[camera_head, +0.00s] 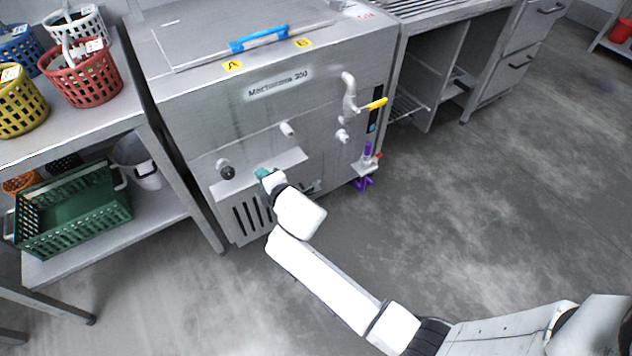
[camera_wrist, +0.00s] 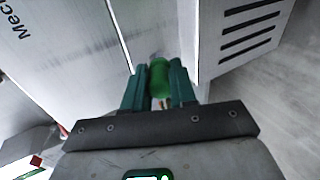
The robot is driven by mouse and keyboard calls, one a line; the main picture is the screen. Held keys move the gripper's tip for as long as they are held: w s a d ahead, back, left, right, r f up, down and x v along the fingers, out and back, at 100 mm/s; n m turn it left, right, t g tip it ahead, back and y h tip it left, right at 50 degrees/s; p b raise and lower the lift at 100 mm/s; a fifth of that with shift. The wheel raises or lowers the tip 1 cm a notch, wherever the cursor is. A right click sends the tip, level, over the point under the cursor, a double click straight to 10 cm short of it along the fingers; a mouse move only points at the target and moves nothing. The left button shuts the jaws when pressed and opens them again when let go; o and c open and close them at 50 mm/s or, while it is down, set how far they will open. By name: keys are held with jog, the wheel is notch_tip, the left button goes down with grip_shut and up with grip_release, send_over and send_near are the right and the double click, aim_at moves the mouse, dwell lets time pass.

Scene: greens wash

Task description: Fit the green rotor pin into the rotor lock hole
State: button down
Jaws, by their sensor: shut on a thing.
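My gripper (camera_wrist: 160,88) is shut on the green rotor pin (camera_wrist: 159,79), which sits between its two dark green fingers in the wrist view. The pin points away from me toward the steel front of the washing machine (camera_wrist: 90,35). A small grey round part shows at the pin's far end; I cannot tell whether it belongs to the pin or to the machine. In the head view my gripper (camera_head: 266,174) is at the machine's lower front, by a projecting steel box. The rotor lock hole cannot be made out, and the pin is not distinct there.
The projecting steel box (camera_head: 236,188) has dark vent slots below. A black knob (camera_head: 226,171) is left of my gripper, a white knob (camera_head: 287,129) above it. A yellow-handled tap (camera_head: 375,104) and purple fitting (camera_head: 366,152) are right. A basket shelf (camera_head: 160,215) stands left; right floor is clear.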

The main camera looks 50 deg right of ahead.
jog(key=s+d+f+t+h+b, duration=0.1)
jog(key=s+d+t+b, duration=0.3)
jog(key=d+b, duration=0.6)
jog(key=s+d, duration=0.2)
jog(key=d, duration=0.1)
jog(key=shift+t+h+b, duration=0.3)
jog(key=shift+t+h, duration=0.1)
jog(key=shift+f, duration=0.25)
jog(key=shift+b+x, duration=0.85)
jog(key=shift+x, duration=1.85)
jog(key=shift+r+b, duration=0.1)
jog(key=shift+b, duration=0.85)
jog(key=shift+b+x, duration=1.25)
jog(key=shift+x, duration=1.4)
jog(key=c, duration=0.8)
grip_release()
